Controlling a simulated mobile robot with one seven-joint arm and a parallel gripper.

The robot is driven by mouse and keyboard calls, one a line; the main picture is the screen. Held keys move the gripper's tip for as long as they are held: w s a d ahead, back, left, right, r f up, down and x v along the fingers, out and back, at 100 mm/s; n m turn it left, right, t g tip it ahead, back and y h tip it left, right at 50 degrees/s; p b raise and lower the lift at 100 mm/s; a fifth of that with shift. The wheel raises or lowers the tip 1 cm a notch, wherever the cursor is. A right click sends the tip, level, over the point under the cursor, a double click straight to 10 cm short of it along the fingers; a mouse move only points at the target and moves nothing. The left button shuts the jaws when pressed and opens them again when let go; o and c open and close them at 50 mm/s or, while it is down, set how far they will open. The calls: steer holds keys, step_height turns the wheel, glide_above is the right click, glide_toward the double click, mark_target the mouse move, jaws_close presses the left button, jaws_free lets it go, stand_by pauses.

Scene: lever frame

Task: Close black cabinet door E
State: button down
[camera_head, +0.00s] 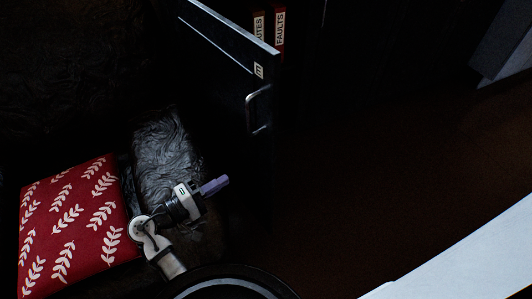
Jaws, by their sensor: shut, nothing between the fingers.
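The black cabinet door E (225,60) stands swung open in the upper middle. It carries a white label with the letter E near its top edge and a silver handle (259,108) on the face turned to the right. My gripper (218,185) is below and left of the handle, apart from the door as far as I can tell. Its purple fingers are shut, empty, and point to the right. The lower part of the door fades into shadow, and its hinge side is hard to make out.
A red leaf-patterned cushion (75,220) and a dark crumpled bag-like thing (165,145) lie at left, by my arm. A white surface (470,255) fills the lower right. The dark brown floor (390,170) at right looks clear.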

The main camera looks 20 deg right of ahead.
mark_target(269, 152)
steer(key=p+x, duration=0.2)
steer(key=x, duration=1.1)
steer(key=shift+w+d, duration=0.15)
steer(key=shift+d, duration=0.15)
